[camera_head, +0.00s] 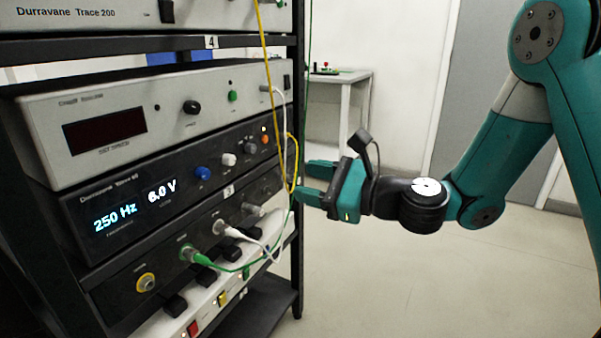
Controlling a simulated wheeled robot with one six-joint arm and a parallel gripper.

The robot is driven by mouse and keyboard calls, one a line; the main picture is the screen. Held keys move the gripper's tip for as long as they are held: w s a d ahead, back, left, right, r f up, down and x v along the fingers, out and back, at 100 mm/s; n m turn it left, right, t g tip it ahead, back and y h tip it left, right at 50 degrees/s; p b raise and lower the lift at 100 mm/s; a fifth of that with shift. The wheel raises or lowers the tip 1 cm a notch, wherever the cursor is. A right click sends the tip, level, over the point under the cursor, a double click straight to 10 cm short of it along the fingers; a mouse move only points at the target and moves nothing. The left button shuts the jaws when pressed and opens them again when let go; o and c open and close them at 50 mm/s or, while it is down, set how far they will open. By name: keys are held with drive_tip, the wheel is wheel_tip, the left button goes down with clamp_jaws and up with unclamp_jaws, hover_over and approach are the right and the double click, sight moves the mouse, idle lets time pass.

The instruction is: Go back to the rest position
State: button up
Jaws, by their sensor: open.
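My gripper (310,181) is at the end of my teal arm, to the right of the equipment rack. Its two teal fingers point left toward the rack's right front edge. They are apart, and I see nothing held between them. A yellow cable and a green cable hang close to the fingertips. Whether the fingertips touch a cable cannot be told.
The black rack (299,265) holds several instruments. A dark unit (115,215) reads 250 Hz and 6.0 V. A yellow cable (266,50) hangs down the rack's right side. Green and white cables loop from the lower panel. A grey table (345,78) stands behind. Floor (420,285) is clear.

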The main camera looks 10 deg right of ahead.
drive_tip(key=s+a+n+g+h, duration=0.4)
drive_tip(key=s+n+g, duration=0.5)
drive_tip(key=s+n, duration=0.7)
drive_tip(key=s+d+f+n+g+h, duration=0.1)
drive_tip(key=s+d+n+h, duration=0.5)
drive_tip(key=s+d+n, duration=0.4)
wheel_tip(320, 180, up, 20)
drive_tip(key=w+a+n+p, duration=0.1)
drive_tip(key=p, duration=2)
drive_tip(key=shift+a+r, duration=0.2)
drive_tip(key=shift+a, duration=0.2)
